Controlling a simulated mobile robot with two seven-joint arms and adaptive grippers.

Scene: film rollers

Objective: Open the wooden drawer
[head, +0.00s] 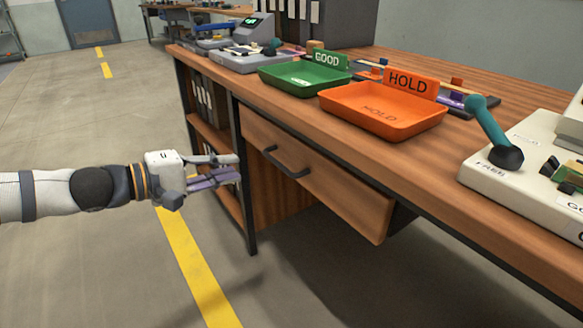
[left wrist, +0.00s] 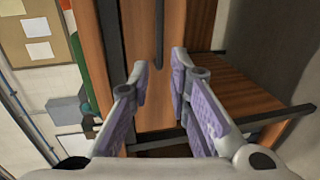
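The wooden drawer (head: 335,195) is under the front edge of the workbench in the head view. Its front looks shut or nearly flush; I cannot tell exactly. A dark bar handle (head: 285,163) is fixed on the drawer front. My left gripper (head: 237,168) is open and empty, a short way left of the handle and apart from it. In the left wrist view, the handle (left wrist: 159,35) runs upright on the drawer front (left wrist: 158,85), ahead of and between the two spread fingertips (left wrist: 161,62). My right gripper is not in view.
On the workbench (head: 270,107) stand a green GOOD tray (head: 290,80), an orange HOLD tray (head: 372,110) and a pale device with a teal lever (head: 487,125). A dark bench leg (head: 243,190) and side shelves (head: 212,135) are near my left gripper. The floor at left is clear.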

